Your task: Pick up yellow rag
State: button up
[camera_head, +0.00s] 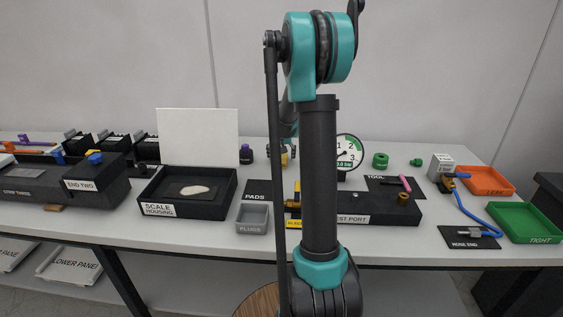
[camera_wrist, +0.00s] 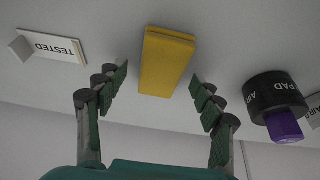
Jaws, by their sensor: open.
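A yellow block-like thing, likely the yellow rag (camera_wrist: 166,62), lies on the pale table in the wrist view. It is flat and rectangular, with its long side running up the picture. My gripper (camera_wrist: 158,88) is open, with one green-padded finger on each side of the yellow thing. There is clear space between it and both fingers, and nothing is held.
A black round holder marked AIR PAD (camera_wrist: 273,97) with a purple part stands right of the gripper. A TESTED card (camera_wrist: 50,47) lies at left. In the head view, the scale housing (camera_head: 185,206), plugs tray (camera_head: 252,218), gauge (camera_head: 349,152), orange tray (camera_head: 485,180) and green tray (camera_head: 527,222) crowd the table.

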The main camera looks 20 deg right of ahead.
jog(key=shift+f, duration=0.15)
dwell(0.3)
jog(key=c, duration=1)
jog(key=shift+c, duration=0.2)
notch_tip(320, 180, up, 21)
jog(key=shift+f, duration=0.2)
jog(key=shift+o, duration=1.1)
jog(key=c, duration=0.3)
send_over(281, 158)
jog(key=shift+d+f, duration=0.1)
jog(key=shift+f, duration=6.45)
